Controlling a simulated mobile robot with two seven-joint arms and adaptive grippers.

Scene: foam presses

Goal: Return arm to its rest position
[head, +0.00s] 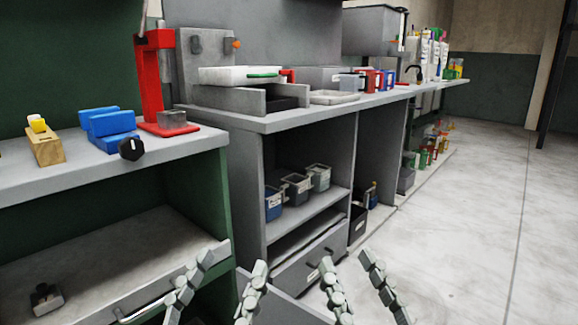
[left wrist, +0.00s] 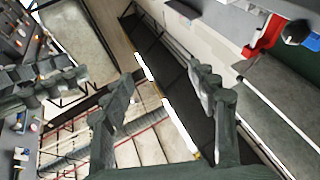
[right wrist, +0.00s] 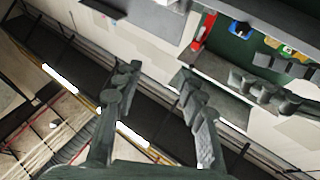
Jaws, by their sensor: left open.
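My left gripper (head: 238,258) is low in the head view, in front of the benches, with its two grey jointed fingers spread apart. In the left wrist view its fingers (left wrist: 160,76) stand wide with nothing between them. My right gripper (head: 346,259) is beside it to the right, also with fingers apart. In the right wrist view its fingers (right wrist: 158,72) are spread and empty. The two grippers are close side by side and do not appear to touch. Both point up and away from me; neither touches a bench in view.
A grey workbench (head: 300,113) carries trays and bins, with a shelf of small bins below. A bench (head: 110,160) at left holds a red press (head: 152,75), blue blocks (head: 108,125) and a wooden block (head: 46,148). The floor (head: 470,220) at right is clear.

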